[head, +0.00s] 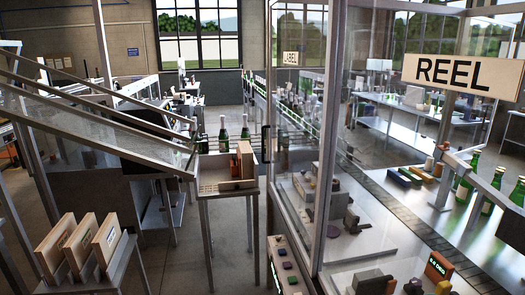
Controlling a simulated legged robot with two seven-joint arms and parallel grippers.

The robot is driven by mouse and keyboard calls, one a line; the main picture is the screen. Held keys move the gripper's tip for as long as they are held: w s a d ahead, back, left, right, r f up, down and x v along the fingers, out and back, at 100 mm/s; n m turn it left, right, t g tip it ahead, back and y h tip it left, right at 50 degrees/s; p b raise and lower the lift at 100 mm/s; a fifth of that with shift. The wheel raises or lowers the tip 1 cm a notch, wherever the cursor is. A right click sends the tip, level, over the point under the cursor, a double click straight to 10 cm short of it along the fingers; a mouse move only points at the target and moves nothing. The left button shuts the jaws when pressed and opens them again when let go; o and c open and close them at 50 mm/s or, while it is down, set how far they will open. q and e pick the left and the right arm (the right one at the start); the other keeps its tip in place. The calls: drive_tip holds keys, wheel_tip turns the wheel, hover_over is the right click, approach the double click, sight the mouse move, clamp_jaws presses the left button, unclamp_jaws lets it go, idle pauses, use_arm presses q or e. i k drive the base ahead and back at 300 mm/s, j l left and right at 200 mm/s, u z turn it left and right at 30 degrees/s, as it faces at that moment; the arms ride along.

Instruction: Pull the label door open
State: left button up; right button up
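A clear-glazed, metal-framed machine enclosure (335,120) fills the right half of the head view. A small sign reading LABEL (291,58) hangs at the upper left of its glazing. A dark vertical handle (266,139) shows on the left edge of the enclosure, below that sign. The panel beside the handle appears closed, though the glass makes its edges hard to tell. A large sign reading REEL (462,73) is on the nearer right part. Neither of my grippers is in view.
A control panel with buttons (287,265) stands low before the enclosure. Bare floor (225,250) shows between.

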sight(290, 57)
drive_tip(key=i+j, duration=0.5)
drive_tip(key=i, duration=0.2)
drive_tip(key=i+j, duration=0.5)
drive_tip(key=i, duration=0.15)
drive_tip(key=i+j, duration=0.5)
drive_tip(key=i, duration=0.2)
drive_tip(key=l+z, duration=0.05)
